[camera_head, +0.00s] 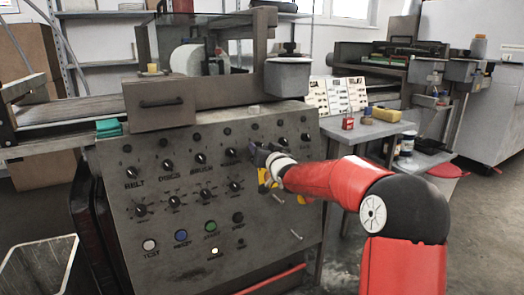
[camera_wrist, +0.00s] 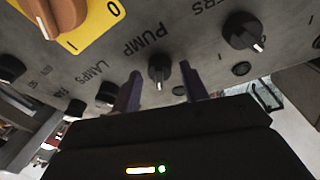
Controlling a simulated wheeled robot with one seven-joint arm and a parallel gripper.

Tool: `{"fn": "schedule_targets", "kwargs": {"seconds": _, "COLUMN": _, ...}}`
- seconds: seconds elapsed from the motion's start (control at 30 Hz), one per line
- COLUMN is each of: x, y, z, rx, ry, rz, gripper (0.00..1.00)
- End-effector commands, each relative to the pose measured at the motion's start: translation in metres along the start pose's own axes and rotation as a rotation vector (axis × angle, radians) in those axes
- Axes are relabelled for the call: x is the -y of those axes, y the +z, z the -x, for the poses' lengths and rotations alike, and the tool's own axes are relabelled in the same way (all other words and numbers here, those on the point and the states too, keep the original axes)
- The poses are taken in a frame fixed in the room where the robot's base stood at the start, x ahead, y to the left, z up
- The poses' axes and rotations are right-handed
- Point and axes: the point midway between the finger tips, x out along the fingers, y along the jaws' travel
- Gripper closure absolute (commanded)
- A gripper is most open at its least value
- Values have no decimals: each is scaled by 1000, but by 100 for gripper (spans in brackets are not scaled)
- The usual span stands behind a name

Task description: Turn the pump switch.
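The pump switch (camera_wrist: 159,69) is a small black rotary knob with a white pointer mark, beside the word PUMP on the grey control panel (camera_head: 130,215). In the wrist view, my gripper (camera_wrist: 161,76) is open. Its two dark fingers point at the panel, one on each side of the pump knob, with a visible gap to the knob on both sides. I cannot tell how deep the fingers reach. In the head view, my gripper (camera_head: 263,155) is at the panel's upper right and hides part of it, and I cannot pick out the pump knob there.
A neighbouring knob (camera_wrist: 243,31) is to the right of the fingers, and the lamps knob (camera_wrist: 107,94) is close to the left finger. A large orange-brown switch on a yellow plate (camera_wrist: 88,25) is at the upper left. A side table (camera_head: 365,130) stands right of the panel.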

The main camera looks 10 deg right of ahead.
Motion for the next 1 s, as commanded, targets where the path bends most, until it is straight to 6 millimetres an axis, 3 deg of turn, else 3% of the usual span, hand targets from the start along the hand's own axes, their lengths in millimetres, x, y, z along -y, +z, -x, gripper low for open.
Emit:
{"fn": "schedule_targets", "kwargs": {"seconds": 0.37, "x": -1, "y": 0, "z": 4, "rx": 1, "ry": 1, "rz": 2, "gripper": 51}}
{"fn": "schedule_targets", "kwargs": {"seconds": 0.73, "x": -1, "y": -1, "z": 62, "rx": -1, "ry": 2, "rz": 4, "gripper": 51}}
{"fn": "schedule_targets", "kwargs": {"seconds": 1.0, "x": 0, "y": 0, "z": 78, "rx": 0, "ry": 0, "rz": 0, "gripper": 51}}
